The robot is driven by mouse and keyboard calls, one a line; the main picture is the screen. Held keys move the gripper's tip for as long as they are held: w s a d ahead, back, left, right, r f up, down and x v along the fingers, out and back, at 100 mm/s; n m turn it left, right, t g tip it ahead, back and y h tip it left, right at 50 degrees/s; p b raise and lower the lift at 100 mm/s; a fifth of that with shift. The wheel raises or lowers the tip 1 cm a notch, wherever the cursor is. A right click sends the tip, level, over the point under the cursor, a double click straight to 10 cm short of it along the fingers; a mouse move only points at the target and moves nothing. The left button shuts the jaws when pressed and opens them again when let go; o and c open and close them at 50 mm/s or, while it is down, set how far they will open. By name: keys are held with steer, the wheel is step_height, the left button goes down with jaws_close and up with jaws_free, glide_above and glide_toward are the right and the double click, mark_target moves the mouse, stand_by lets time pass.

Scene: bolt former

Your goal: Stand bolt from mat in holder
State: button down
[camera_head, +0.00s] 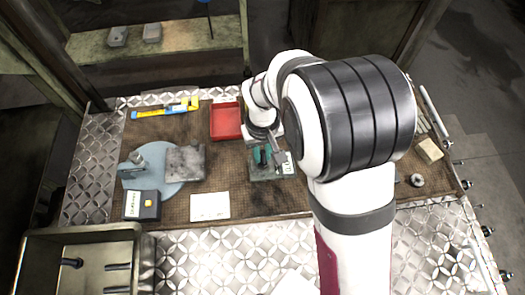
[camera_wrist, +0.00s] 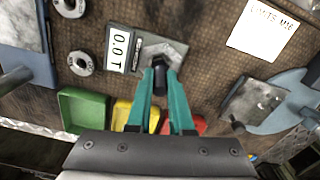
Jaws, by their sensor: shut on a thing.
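My gripper (camera_wrist: 160,88) has two teal fingers, closed on a dark bolt (camera_wrist: 160,72) held between their tips. In the wrist view the bolt is over a grey metal plate (camera_wrist: 155,45) with a "0.0 T" display; whether it touches the plate I cannot tell. In the head view my gripper (camera_head: 262,156) is over the same plate (camera_head: 262,174), and the bolt is not distinguishable. The brown textured mat (camera_head: 242,203) covers the bench. I cannot tell for sure which fixture is the holder.
A grey block (camera_head: 185,162) and a blue-grey disc (camera_head: 172,184) lie to the left, with a small black box (camera_head: 142,205) in front. A white paper label (camera_head: 210,206) lies at the front. A red bin (camera_head: 226,121) stands behind; green (camera_wrist: 82,108) and yellow (camera_wrist: 122,112) bins are nearby.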

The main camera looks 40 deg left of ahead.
steer(key=shift+f, duration=0.8)
stand_by(0.4)
steer(key=c, duration=0.7)
jaws_free()
steer(key=shift+c, duration=0.2)
step_height(320, 180, up, 16)
steer(key=d+r+m, duration=0.2)
steer(key=d+m, duration=0.1)
steer(key=d, duration=0.5)
steer(key=d+r+m, duration=0.2)
steer(key=d+m, duration=0.2)
steer(key=d, duration=0.4)
steer(key=s+d+f+m+y, duration=0.1)
steer(key=s+d+f+m, duration=0.1)
steer(key=s+d+m, duration=0.7)
steer(key=s+d, duration=0.1)
steer(key=d, duration=0.2)
steer(key=shift+s+d+f+m+y, duration=0.2)
steer(key=shift+s+f+m+y, duration=0.05)
steer(key=shift+f+m+y, duration=0.15)
